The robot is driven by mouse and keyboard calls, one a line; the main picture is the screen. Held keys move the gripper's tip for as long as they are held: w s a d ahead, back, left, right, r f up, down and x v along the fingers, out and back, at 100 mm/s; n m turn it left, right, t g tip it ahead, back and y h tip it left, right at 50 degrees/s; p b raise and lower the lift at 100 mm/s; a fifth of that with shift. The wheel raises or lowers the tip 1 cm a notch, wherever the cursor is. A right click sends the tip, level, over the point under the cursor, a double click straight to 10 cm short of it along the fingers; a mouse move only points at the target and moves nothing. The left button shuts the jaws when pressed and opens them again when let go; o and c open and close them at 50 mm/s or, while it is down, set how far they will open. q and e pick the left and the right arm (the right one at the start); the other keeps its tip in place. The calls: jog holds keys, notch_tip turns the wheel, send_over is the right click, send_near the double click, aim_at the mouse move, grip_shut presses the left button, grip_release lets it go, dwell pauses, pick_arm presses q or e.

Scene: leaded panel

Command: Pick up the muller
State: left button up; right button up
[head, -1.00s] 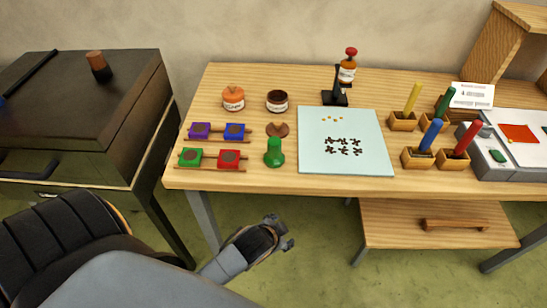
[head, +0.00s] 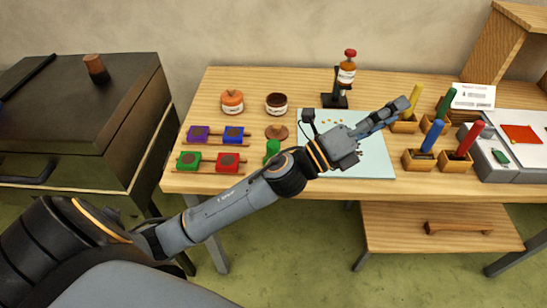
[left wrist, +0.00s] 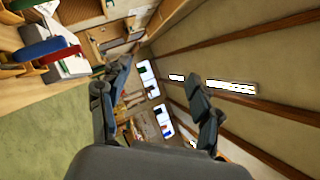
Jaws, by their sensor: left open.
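The muller (head: 272,148) is the green, knob-topped piece on the wooden table. It stands behind my left forearm in the head view, which hides much of it. My left gripper (head: 398,110) is over the right edge of the pale blue sheet, well to the right of the muller, pointing to the upper right. In the left wrist view the gripper (left wrist: 160,82) shows two fingers wide apart with nothing between them. The muller is not seen in the left wrist view. My right gripper is not in view.
Wooden holders with coloured sticks (head: 430,140) stand close to my left gripper. An orange jar (head: 232,102), a dark jar (head: 277,103), a brown knobbed piece (head: 276,132) and racked colour blocks (head: 229,162) surround the muller. A bottle on a stand (head: 346,75) is at the back.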

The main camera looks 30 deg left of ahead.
pick_arm(q)
jog(key=s+d+m+g+h, duration=0.3)
jog(key=d+m+g+h, duration=0.3)
jog(key=m+g, duration=0.65)
jog(key=m+g+y, duration=0.6)
jog(key=m+y, duration=1.3)
send_over(273, 143)
notch_tip(273, 143, down, 9)
jog(key=f, duration=0.2)
jog(key=f+p, duration=0.1)
jog(key=f, duration=0.4)
jog(key=shift+s+a+f, duration=0.1)
jog(key=shift+s+f, duration=0.15)
jog(key=shift+f, duration=0.55)
jog(key=shift+f+p, duration=0.3)
jog(key=shift+p, duration=0.2)
jog(key=f, duration=0.1)
jog(key=f+p, duration=0.1)
jog(key=f, duration=0.1)
jog(key=shift+w+d+f, duration=0.2)
jog(key=shift+d+f, duration=0.05)
jog(key=shift+f, duration=0.55)
